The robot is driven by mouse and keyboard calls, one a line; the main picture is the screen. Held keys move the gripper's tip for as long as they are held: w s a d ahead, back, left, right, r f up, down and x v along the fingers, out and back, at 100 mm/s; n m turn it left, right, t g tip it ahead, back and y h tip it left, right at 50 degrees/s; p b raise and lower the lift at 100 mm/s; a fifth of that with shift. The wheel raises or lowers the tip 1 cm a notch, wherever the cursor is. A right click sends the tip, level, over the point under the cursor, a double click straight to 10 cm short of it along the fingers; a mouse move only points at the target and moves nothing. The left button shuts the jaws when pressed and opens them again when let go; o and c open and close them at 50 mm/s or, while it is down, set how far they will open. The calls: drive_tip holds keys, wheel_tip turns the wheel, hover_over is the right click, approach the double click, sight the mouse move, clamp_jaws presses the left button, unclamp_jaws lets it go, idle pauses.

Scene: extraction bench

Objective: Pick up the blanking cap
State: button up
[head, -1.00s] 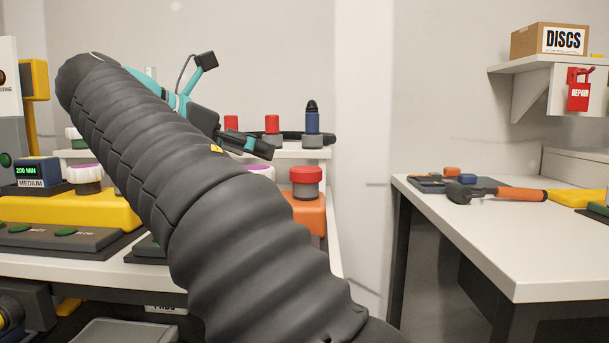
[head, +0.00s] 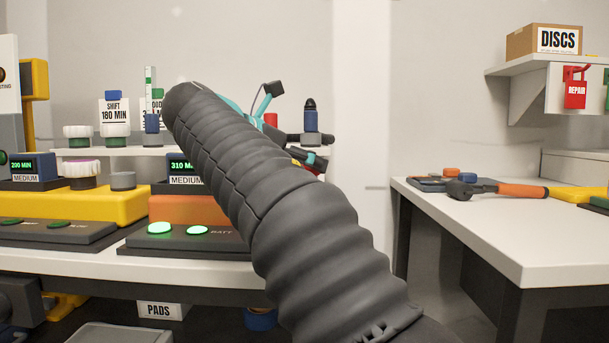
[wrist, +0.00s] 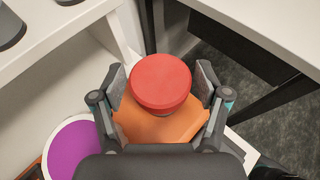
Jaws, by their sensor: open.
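A red round cap (wrist: 161,83), which I take for the blanking cap, sits upright on a short neck on an orange block (wrist: 150,125) in the wrist view. My gripper (wrist: 163,80) is open, with one finger on each side of the cap and a gap between each finger and the cap. In the head view my gripper (head: 313,158) is at the right end of the bench. My arm hides most of the cap there.
A purple-topped knob (wrist: 75,150) is at lower left in the wrist view. A raised shelf behind holds a dark blue bottle-like part (head: 310,118). A gap separates the bench from the right table (head: 500,235), where an orange-handled tool (head: 510,190) lies.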

drive_tip(key=shift+w+d, duration=0.1)
drive_tip(key=c, duration=1)
drive_tip(key=shift+c, duration=0.2)
